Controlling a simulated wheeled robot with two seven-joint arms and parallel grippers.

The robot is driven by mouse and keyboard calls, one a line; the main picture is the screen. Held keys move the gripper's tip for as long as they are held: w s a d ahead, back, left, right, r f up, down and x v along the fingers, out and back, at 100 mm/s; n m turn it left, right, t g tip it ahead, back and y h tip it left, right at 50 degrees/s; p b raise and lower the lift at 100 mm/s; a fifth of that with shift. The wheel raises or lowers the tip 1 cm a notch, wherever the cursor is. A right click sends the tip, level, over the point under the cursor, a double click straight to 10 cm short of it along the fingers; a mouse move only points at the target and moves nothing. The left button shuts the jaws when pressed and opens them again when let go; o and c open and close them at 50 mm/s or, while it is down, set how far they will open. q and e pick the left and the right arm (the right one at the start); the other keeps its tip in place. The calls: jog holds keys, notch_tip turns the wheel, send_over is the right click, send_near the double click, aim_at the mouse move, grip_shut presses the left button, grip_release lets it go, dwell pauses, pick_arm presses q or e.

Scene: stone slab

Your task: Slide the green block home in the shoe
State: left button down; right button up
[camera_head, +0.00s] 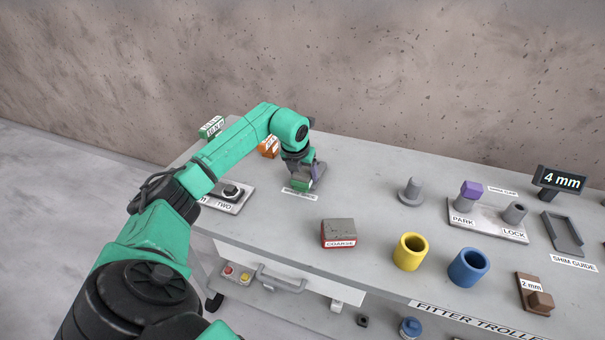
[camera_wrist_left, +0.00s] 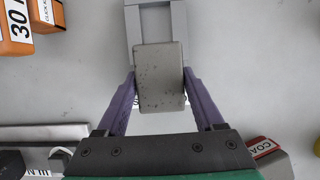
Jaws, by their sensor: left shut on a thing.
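My left gripper (camera_head: 306,178) is low over the slab at the back left. It is shut on the green block (camera_head: 300,185), whose green side faces the head camera. In the left wrist view the block (camera_wrist_left: 160,80) shows its speckled grey top, pinched between the purple fingers of the gripper (camera_wrist_left: 160,88). The grey shoe (camera_wrist_left: 157,17) lies straight ahead of the block, and the block's far end overlaps its near end. How deep the block sits in the shoe cannot be told. My right gripper is not in view.
A red COARSE block (camera_head: 339,231) sits nearer the front. An orange box (camera_head: 269,147) stands behind my gripper, and a plate with a black knob (camera_head: 231,192) lies left. Yellow (camera_head: 410,251) and blue (camera_head: 467,267) cups stand right. The slab between is clear.

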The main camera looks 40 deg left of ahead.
pick_arm(q)
jog(key=shift+w+a, duration=0.2)
jog(key=shift+w, duration=0.45)
jog(key=shift+w+a, duration=0.1)
jog(key=shift+w, duration=0.1)
dwell(0.3)
jog(key=shift+w+a, duration=0.3)
jog(key=shift+w, duration=0.65)
jog(key=shift+w+a, duration=0.3)
jog(key=shift+w, duration=0.6)
grip_release()
